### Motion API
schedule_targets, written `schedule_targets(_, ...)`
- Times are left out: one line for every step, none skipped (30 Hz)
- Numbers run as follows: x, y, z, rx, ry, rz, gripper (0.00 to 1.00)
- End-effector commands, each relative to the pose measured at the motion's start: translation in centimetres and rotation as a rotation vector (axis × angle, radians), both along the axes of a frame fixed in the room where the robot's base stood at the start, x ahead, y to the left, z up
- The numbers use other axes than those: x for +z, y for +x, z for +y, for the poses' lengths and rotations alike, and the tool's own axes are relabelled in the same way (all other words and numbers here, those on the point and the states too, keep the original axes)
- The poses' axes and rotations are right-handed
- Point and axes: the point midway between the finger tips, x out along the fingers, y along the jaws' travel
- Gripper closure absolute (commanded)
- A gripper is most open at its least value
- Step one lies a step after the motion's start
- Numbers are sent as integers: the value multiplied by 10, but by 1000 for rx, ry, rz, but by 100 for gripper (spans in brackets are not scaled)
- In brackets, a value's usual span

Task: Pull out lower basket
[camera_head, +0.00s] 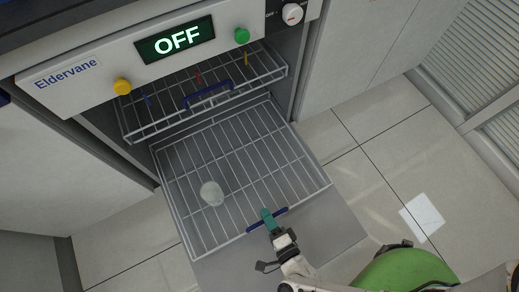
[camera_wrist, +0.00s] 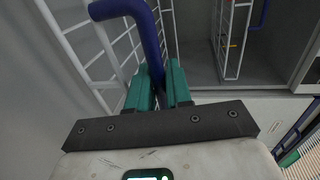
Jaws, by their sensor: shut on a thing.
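The lower basket (camera_head: 236,150) is a grey wire rack. It stands out of the machine, over the lowered door (camera_head: 318,243). A round whitish item (camera_head: 211,193) lies in its left part. My gripper (camera_head: 268,216) is at the blue handle (camera_head: 280,214) on the basket's front edge. In the wrist view, the green fingers (camera_wrist: 159,88) are shut on the blue handle (camera_wrist: 150,38), one on each side of the bar. The handle's lower end is hidden between the fingers.
The upper basket (camera_head: 276,72), with a blue handle (camera_head: 207,95) and a few small coloured items, stands partly out above. The front panel (camera_head: 90,72) has a display reading OFF (camera_head: 176,40).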

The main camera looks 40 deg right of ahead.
Motion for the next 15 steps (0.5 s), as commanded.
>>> schedule_targets(-2, -8, 2, 2, 0, 4, 100)
schedule_targets(-2, -12, 3, 2, 0, 5, 100)
schedule_targets(-2, -15, 3, 2, 1, 4, 100)
schedule_targets(-2, -18, 4, 1, 1, 4, 100)
schedule_targets(-2, -20, 4, 2, 1, 4, 100)
schedule_targets(-2, -22, 5, 2, 1, 4, 100)
schedule_targets(-1, -24, 5, 2, 1, 4, 100)
schedule_targets(-1, -25, 5, 2, 1, 3, 100)
schedule_targets(-1, -26, 6, 3, 1, 3, 100)
schedule_targets(-1, -27, 6, 3, 1, 3, 100)
schedule_targets(-1, -27, 6, 3, 1, 3, 100)
schedule_targets(-1, -28, 6, 3, 1, 3, 100)
schedule_targets(-1, -28, 6, 3, 1, 3, 100)
schedule_targets(-1, -28, 6, 3, 1, 3, 100)
schedule_targets(-1, -28, 6, 4, 1, 3, 100)
